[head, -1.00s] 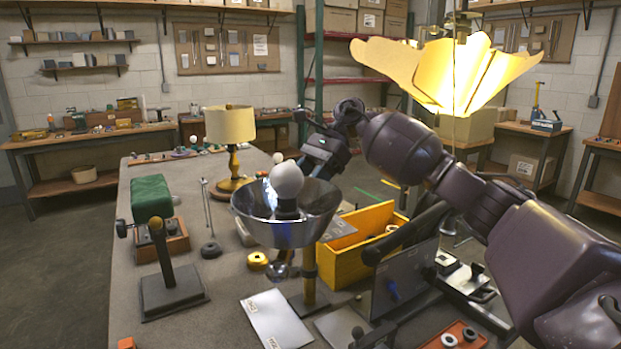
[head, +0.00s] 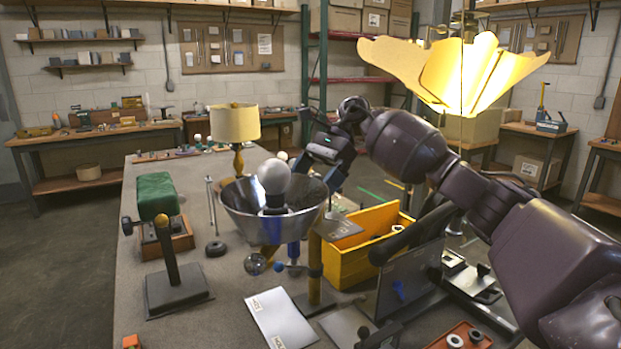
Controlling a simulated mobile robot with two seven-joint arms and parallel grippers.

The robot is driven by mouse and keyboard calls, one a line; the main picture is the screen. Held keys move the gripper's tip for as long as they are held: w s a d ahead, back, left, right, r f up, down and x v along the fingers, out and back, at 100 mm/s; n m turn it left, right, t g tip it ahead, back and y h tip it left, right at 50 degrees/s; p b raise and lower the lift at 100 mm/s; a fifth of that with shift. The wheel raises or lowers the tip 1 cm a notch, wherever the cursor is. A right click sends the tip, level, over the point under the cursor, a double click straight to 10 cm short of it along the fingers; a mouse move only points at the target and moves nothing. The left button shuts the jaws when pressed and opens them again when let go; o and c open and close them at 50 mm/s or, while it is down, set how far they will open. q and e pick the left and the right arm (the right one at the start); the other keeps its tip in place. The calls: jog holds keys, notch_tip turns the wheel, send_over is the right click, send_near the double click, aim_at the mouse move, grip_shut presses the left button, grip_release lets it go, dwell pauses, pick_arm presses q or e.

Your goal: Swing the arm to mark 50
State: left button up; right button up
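A silver bowl-shaped lamp shade (head: 255,222) with a white bulb (head: 274,178) stands over the near middle of the bench. A dark yellow post (head: 315,268) on a dark flat base rises just right of it. A blue-handled part (head: 293,255) and a round shiny knob (head: 256,264) show below the shade. I cannot make out a scale or a mark 50. My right gripper (head: 322,178) is behind and to the right of the shade, pointing down. Its fingers look apart and nothing shows between them. My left gripper is not in view.
A yellow box (head: 350,262) stands right of the post, under my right arm. A green-topped stand (head: 156,197) and a dark upright post (head: 171,255) are at left. A table lamp (head: 236,124) stands farther back. White labelled sheets (head: 280,318) lie in front.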

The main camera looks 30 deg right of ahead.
jog(key=v, duration=1)
jog(key=shift+r+b, duration=0.2)
jog(key=shift+b, duration=0.15)
jog(key=shift+s, duration=0.1)
jog(key=shift+c, duration=0.5)
